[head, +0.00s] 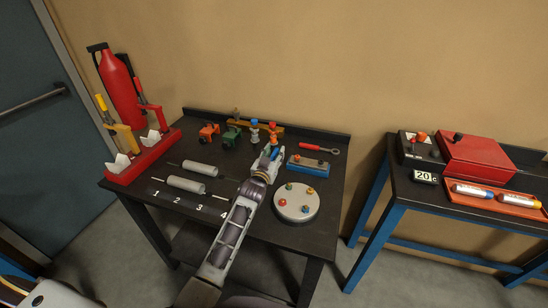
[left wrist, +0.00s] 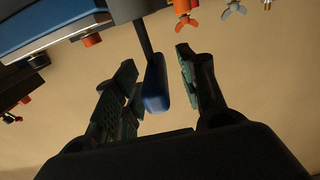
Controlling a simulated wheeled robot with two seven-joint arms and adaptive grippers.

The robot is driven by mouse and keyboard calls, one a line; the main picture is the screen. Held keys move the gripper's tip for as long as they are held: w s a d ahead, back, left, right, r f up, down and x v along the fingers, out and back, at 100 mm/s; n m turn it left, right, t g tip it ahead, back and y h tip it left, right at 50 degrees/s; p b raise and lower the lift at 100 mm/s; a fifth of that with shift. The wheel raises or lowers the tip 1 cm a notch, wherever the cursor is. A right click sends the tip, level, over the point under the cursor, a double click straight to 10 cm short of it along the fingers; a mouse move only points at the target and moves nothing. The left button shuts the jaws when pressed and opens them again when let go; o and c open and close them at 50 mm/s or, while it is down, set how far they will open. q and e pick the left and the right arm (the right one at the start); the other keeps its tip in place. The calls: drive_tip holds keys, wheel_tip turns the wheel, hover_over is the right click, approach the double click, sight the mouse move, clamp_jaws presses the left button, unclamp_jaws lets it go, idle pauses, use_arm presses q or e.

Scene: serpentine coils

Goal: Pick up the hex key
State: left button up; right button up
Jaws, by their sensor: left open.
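The hex key appears as a blue handle (left wrist: 155,90) with a dark shaft in the left wrist view. Its handle lies between the two fingers of my left gripper (left wrist: 156,62), with gaps visible on both sides. The fingers are open. In the head view my left gripper (head: 268,160) is over the dark workbench (head: 225,155), beside a blue block. A small blue part (head: 275,152) at its fingers looks like the same handle; the rest is hidden by the gripper.
A blue block with knobs (head: 307,167) and a round white plate (head: 297,205) stand close right of the gripper. Grey cylinders (head: 186,184) lie to the left. Green and orange clamps (head: 231,136), pegs with wing nuts (head: 254,130) and a red-handled tool (head: 318,148) are behind.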

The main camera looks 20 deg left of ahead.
idle(0.4)
use_arm(q)
clamp_jaws()
drive_tip(key=shift+r, duration=5.05)
drive_tip(key=shift+r, duration=0.1)
